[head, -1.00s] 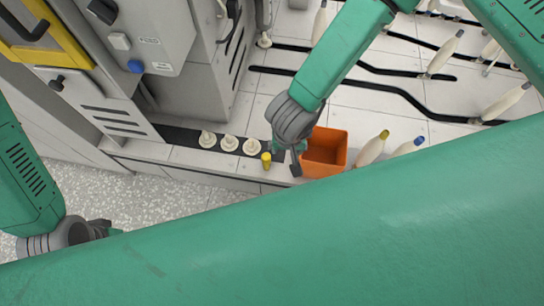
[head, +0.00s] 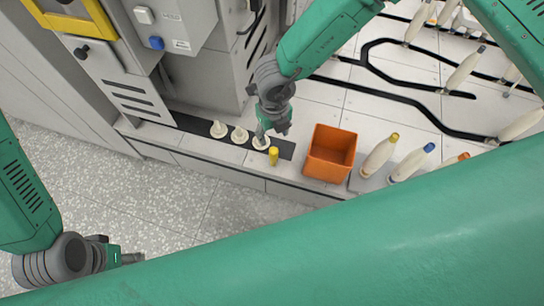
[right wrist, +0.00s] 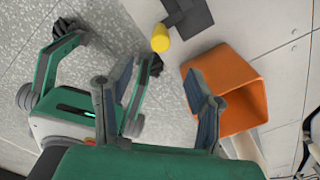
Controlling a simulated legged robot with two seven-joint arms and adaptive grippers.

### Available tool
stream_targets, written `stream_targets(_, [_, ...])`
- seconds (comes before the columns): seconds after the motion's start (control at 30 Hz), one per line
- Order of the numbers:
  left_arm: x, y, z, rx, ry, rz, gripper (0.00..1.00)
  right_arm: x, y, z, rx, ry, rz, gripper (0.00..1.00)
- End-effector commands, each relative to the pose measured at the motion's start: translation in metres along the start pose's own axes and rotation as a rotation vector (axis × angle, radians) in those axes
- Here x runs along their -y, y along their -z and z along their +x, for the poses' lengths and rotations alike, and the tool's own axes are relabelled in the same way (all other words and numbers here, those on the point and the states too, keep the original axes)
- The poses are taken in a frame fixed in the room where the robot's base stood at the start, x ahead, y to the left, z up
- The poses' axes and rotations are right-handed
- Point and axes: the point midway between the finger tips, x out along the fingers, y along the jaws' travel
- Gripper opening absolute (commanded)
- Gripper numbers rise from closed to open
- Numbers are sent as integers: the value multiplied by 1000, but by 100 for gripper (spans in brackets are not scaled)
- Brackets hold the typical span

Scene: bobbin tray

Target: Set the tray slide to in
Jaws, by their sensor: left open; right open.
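A dark slide strip (head: 286,150) lies on the ledge below the grey machine, with white bobbin holders (head: 219,129) standing on it. A yellow knob (head: 273,156) stands upright near its right end; I cannot tell how far the slide is in. My right gripper (head: 268,134) hangs just behind the knob and partly covers the rightmost holder. In the right wrist view the right gripper (right wrist: 158,78) is open and empty, with the yellow knob (right wrist: 160,38) beyond its fingertips, apart from them. My left gripper (head: 128,258) is open and empty over the floor at lower left.
An orange bin (head: 330,153) stands right of the knob. The grey machine (head: 200,75) rises behind the strip. The speckled floor (head: 190,220) before the ledge is clear.

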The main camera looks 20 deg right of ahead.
Motion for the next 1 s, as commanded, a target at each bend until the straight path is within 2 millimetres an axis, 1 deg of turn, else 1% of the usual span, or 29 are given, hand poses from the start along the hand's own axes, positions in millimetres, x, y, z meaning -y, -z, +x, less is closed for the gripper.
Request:
stream_targets(0.03, [0, 0, 4, 0, 0, 0, 49, 0, 1, 9, -2, 1, 0, 46])
stream_targets(0.17, [0, -1, 15, -1, 0, 0, 49, 0, 1, 34, -2, 1, -3, 46])
stream_targets(0.4, [0, -2, 36, -1, 0, 0, 49, 0, 1, 86, -1, 1, -4, 46])
stream_targets(0.5, [0, -2, 43, 0, 0, 0, 49, 0, 1, 105, -1, 2, -4, 46])
stream_targets(0.6, [0, -2, 49, 0, 0, 0, 49, 0, 1, 118, -1, 2, -5, 46])
stream_targets(0.7, [0, -3, 52, 0, 0, 0, 49, 0, 1, 127, 0, 1, -5, 46])
stream_targets(0.8, [0, -3, 53, 0, 0, 0, 49, 0, 1, 131, 1, 1, -6, 46])
stream_targets(1.0, [0, -3, 53, 0, 0, 0, 49, 0, 0, 132, 1, 1, -6, 46])
